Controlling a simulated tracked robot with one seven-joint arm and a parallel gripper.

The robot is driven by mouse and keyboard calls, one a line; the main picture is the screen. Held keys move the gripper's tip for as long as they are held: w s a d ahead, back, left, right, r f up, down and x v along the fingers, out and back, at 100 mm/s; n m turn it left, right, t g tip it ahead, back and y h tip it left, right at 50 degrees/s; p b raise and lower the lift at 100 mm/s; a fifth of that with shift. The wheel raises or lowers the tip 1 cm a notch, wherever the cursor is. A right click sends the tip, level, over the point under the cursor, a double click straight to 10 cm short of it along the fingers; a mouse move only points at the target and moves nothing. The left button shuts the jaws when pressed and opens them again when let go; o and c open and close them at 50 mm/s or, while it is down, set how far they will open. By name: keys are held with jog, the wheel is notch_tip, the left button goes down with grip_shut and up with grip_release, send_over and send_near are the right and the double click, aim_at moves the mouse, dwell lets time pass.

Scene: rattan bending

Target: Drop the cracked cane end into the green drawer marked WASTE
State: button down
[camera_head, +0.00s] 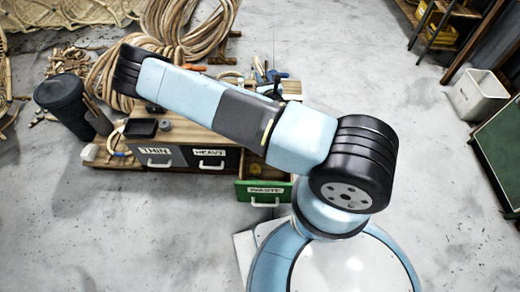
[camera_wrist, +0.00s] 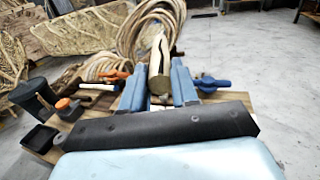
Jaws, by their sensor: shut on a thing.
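In the wrist view my gripper (camera_wrist: 160,88) has its two blue fingers closed on a thick, pale brown cane end (camera_wrist: 159,66). The cane end stands up between the fingers, with a dark split and pale wood along its upper part. The green drawer marked WASTE (camera_head: 264,200) is in the head view, at the right front of the bench, pulled open with part of its inside showing. My arm hides the gripper and the cane end in the head view. The drawer does not show in the wrist view.
The wooden bench (camera_head: 190,133) also has grey drawers marked THIN (camera_head: 155,151) and HEAVY (camera_head: 209,153). A black tray (camera_head: 140,128) and clamps lie on top. A dark bin (camera_head: 65,103) stands left, and coiled rattan (camera_head: 190,35) lies behind.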

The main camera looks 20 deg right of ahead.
jog(key=s+a+f+m+g+h, duration=0.2)
jog(key=s+f+m+g+h, duration=0.1)
jog(key=f, duration=0.7)
jog(key=s+a+f+m+g+h, duration=0.2)
jog(key=s+f+m+g+h, duration=0.2)
jog(key=f, duration=0.7)
jog(key=s+a+f+m+g+h, duration=0.1)
jog(key=s+f+m+g+h, duration=0.3)
jog(key=s+f+h, duration=0.5)
jog(key=shift+a+f+m, duration=0.4)
jog(key=shift+f+m, duration=0.55)
jog(key=shift+m, duration=0.25)
jog(key=c, duration=0.8)
grip_release()
jog(key=v, duration=1.3)
jog(key=shift+a+f, duration=0.15)
jog(key=shift+a, duration=0.25)
